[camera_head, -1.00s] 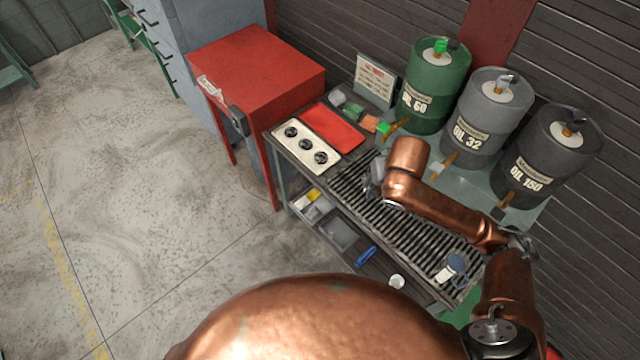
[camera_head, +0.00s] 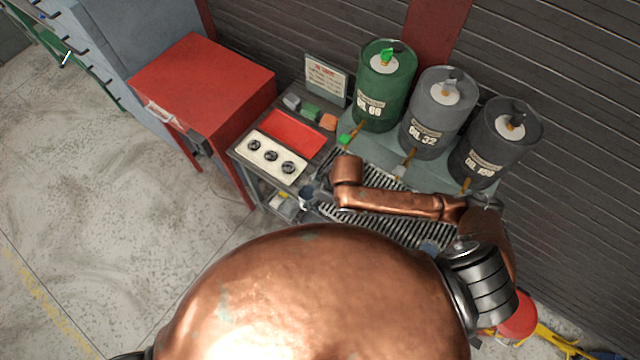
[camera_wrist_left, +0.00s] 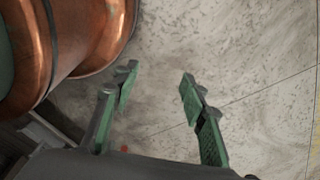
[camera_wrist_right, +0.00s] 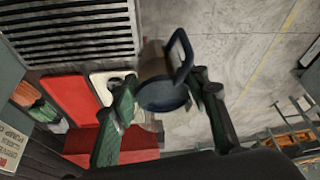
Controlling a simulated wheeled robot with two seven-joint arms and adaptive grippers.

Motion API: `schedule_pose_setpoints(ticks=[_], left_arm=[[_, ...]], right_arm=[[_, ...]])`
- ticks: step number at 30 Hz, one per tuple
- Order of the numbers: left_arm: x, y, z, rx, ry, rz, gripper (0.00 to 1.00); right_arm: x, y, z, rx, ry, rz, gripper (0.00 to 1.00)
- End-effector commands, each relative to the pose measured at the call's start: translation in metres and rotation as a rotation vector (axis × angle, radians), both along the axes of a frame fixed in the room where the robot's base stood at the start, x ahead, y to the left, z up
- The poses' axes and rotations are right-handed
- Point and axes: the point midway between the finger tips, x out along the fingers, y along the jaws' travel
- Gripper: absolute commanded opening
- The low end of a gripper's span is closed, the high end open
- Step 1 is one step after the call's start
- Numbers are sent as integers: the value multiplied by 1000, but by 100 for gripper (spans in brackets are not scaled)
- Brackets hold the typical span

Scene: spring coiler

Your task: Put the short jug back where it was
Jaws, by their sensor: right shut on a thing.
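My right gripper (camera_wrist_right: 163,95) is shut on a dark blue jug (camera_wrist_right: 165,92) with a loop handle, seen in the right wrist view. The jug is in the air near the bench's front edge, by the control panel. In the head view the right gripper (camera_head: 316,190) is small and partly hidden by my arm, and a bit of the jug (camera_head: 306,199) shows below it. Another blue thing (camera_head: 428,247) on the grate is mostly hidden by my body; I cannot tell its shape. My left gripper (camera_wrist_left: 157,85) is open and empty above the floor.
The slatted grate (camera_head: 385,222) lies below three oil drums: green (camera_head: 384,90), grey (camera_head: 436,105) and dark grey (camera_head: 497,145), with taps over it. A cream panel with knobs (camera_head: 270,155), a red tray (camera_head: 293,133) and a red cabinet (camera_head: 200,85) stand left. Floor is open in front.

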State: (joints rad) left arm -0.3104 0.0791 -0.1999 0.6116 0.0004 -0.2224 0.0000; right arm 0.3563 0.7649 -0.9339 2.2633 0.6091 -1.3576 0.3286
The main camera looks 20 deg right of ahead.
Motion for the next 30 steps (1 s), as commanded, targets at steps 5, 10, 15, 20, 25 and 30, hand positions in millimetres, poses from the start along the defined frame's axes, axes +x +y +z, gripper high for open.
schedule_pose_setpoints(ticks=[5, 10, 15, 20, 25, 30], left_arm=[[0, 0, 10, 0, 0, 0, 40], [17, 0, 14, 0, -22, -3, 40], [29, -1, 16, -2, -38, -7, 40], [25, -1, 17, -2, -33, -6, 40], [17, 0, 18, 0, -22, -4, 40], [12, 0, 18, 0, -16, -3, 40]], right_arm=[[38, -26, -17, -3, -1, -4, 10], [57, -39, -50, -1, 2, -5, 10], [69, -47, -67, 1, 0, -3, 10], [75, -52, -77, 0, 0, -6, 10], [75, -52, -101, 0, 1, -5, 10], [75, -52, -107, 1, -2, -4, 10]])
